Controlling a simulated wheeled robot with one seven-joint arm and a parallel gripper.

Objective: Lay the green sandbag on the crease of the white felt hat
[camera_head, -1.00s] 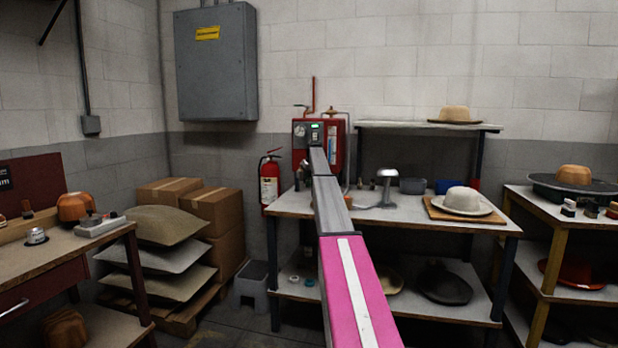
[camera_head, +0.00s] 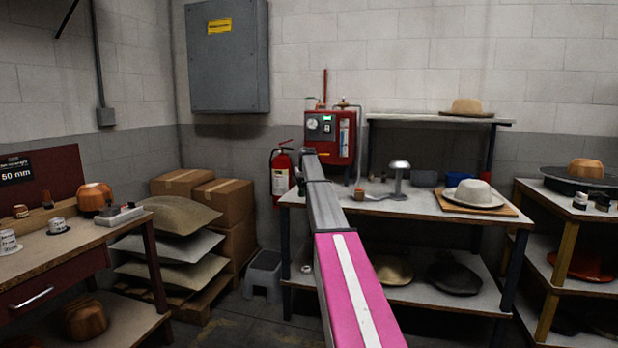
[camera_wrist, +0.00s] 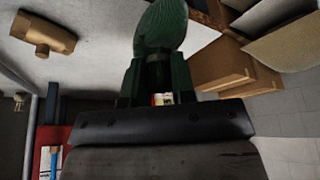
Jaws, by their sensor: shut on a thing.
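The white felt hat (camera_head: 473,193) sits brim down on a wooden board (camera_head: 450,207) at the right of the middle bench. Its crease is too small to make out. In the wrist view my gripper (camera_wrist: 158,72) is shut on the green sandbag (camera_wrist: 162,28), which sticks out beyond the fingers. In the head view my arm points away toward the red steam unit, and the gripper and sandbag are hidden at its far end. The sandbag is apart from the hat, which lies to the right of my arm.
The middle bench (camera_head: 400,207) also holds a metal stand (camera_head: 398,180). A red steam unit (camera_head: 335,135) and an extinguisher (camera_head: 282,170) stand behind the arm. Cartons (camera_head: 228,198) and stacked sacks (camera_head: 175,215) are left. A shelf (camera_head: 440,121) overhangs the bench's back.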

